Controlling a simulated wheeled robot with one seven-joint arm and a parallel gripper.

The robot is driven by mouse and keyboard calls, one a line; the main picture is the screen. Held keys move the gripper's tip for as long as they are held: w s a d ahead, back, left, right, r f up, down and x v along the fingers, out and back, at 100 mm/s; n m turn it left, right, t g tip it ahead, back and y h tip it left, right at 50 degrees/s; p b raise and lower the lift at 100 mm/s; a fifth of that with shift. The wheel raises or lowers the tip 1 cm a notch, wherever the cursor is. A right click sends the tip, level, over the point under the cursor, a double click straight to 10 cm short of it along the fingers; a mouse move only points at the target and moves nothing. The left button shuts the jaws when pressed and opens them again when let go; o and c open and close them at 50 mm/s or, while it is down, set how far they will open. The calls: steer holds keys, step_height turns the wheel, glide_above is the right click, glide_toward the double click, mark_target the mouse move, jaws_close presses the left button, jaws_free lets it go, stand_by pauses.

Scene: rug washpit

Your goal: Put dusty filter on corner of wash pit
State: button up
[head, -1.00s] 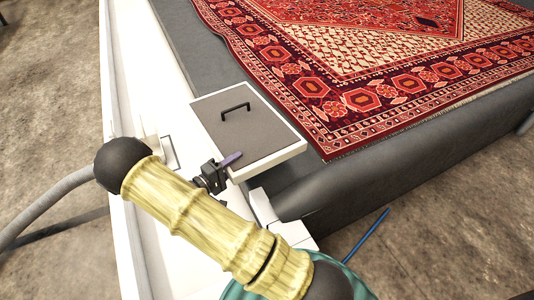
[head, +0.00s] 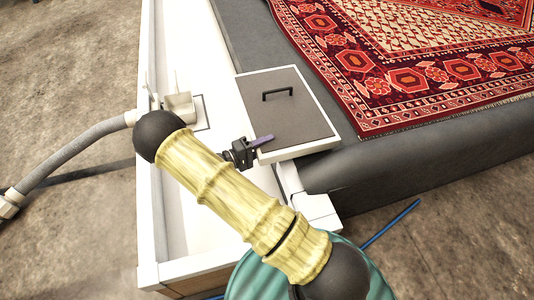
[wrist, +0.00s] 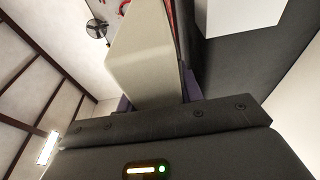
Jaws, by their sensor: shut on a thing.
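The dusty filter (head: 311,113) is a flat grey panel with a white frame and a black handle on top. In the head view it lies roughly level over the seam between the white trough of the wash pit (head: 151,215) and the dark grey rug platform (head: 400,172), near their front end. My gripper (head: 262,141) is shut on its near left edge, with a purple finger showing. In the wrist view a pale panel (wrist: 143,55) sits between the purple fingers (wrist: 158,98). I cannot tell whether the filter touches the surface below.
A patterned red rug (head: 420,75) lies on the platform, close to the filter's right side. A grey hose (head: 75,155) joins a pale fitting (head: 180,104) on the trough. A blue rod (head: 392,223) and a teal round object (head: 245,277) show near the front.

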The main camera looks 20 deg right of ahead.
steer(key=shift+f+b, duration=1.15)
steer(key=shift+f, duration=0.65)
steer(key=shift+f, duration=0.1)
steer(key=o, duration=1.3)
steer(key=shift+c, duration=0.2)
steer(key=p+v, duration=0.4)
steer(key=v, duration=0.8)
steer(key=shift+p, duration=0.35)
